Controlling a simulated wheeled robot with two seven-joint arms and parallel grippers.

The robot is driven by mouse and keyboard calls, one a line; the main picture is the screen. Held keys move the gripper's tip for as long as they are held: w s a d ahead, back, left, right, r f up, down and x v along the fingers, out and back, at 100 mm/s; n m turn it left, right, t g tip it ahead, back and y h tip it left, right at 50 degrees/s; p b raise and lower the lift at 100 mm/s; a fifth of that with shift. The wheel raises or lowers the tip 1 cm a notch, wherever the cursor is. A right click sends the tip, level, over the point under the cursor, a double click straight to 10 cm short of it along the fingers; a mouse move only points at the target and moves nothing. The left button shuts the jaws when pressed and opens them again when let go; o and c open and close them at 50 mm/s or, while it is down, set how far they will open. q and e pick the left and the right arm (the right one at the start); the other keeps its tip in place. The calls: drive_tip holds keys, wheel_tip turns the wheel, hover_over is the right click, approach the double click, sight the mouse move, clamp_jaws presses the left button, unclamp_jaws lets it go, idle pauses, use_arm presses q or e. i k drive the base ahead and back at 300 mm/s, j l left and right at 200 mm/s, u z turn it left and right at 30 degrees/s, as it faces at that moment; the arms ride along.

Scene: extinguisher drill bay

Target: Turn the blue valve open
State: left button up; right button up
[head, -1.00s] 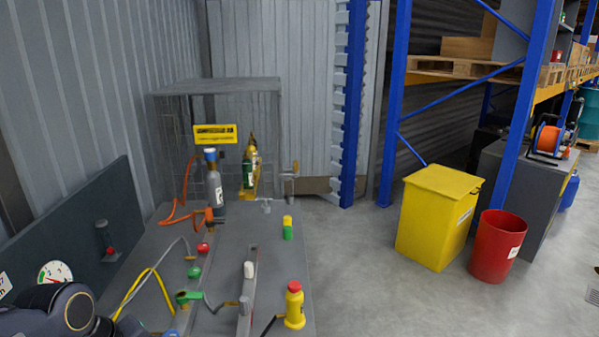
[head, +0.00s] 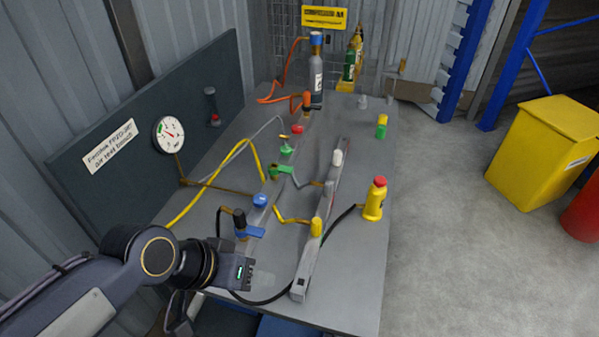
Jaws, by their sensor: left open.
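The blue valve (head: 250,231) is near the front of the grey bench top. Its blue lever points to the right, beside a dark upright fitting. A round blue knob (head: 260,200) sits just behind it. My left gripper (head: 244,272) is in front of the blue valve, apart from it and empty. Its fingers are hard to make out, but it is open. My right gripper is not in view.
Behind stand a green-handled valve (head: 282,170), an orange-handled valve (head: 306,101) and a grey cylinder (head: 316,75). A yellow hose (head: 215,180) arches on the left. A gauge (head: 169,134) is on the back panel.

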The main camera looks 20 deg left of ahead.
sight(260, 200)
drive_tip(key=j+u, duration=0.1)
drive_tip(key=u, duration=0.35)
drive_tip(key=j+u, duration=0.15)
drive_tip(key=u, duration=0.35)
drive_tip(key=j+u, duration=0.15)
drive_tip(key=u, duration=0.3)
drive_tip(key=j+u, duration=0.15)
drive_tip(key=u, duration=0.3)
drive_tip(key=k, duration=0.05)
